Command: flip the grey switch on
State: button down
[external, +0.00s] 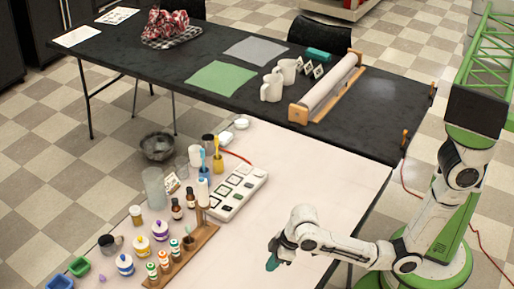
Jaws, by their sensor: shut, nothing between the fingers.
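A white panel (237,196) with several dark and pale square parts lies on the light table, left of my arm. A red cable lies at its far end. I cannot make out which square part is the grey switch, or its position; it is too small here. My gripper (272,262) hangs over the light table, below and to the right of the panel in the picture, apart from it. It points down, is shut, and holds nothing.
A wooden rack (182,256) with small bottles stands left of my gripper. Brown bottles (177,209), paint jars (160,230) and a clear beaker (153,187) stand beyond it. The light table (320,185) is clear right of the panel. A black table (385,110) adjoins behind.

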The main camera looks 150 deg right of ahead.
jog(key=s+d+r+m+g+h, duration=0.1)
jog(key=s+d+r+m, duration=0.1)
jog(key=s+d, duration=0.4)
jog(key=s+d+r+m+g+h+b, duration=0.1)
jog(key=s+d+r, duration=0.3)
jog(key=s, duration=1.1)
jog(key=s+d+r+m+g+h+b, duration=0.1)
jog(key=s+d+r+m, duration=0.2)
jog(key=s+d, duration=0.7)
jog(key=shift+s+d+r+m+h, duration=0.25)
jog(key=shift+s+r+m+h, duration=0.15)
jog(key=shift+m, duration=0.1)
jog(key=shift+f, duration=0.15)
send_over(250, 185)
jog(key=a, duration=0.2)
notch_tip(250, 185, down, 8)
jog(key=shift+s+d+r+b, duration=0.1)
jog(key=shift+b, duration=0.3)
notch_tip(250, 185, down, 2)
jog(key=shift+f, duration=0.2)
jog(key=shift+a+f, duration=0.25)
jog(key=shift+f, duration=0.5)
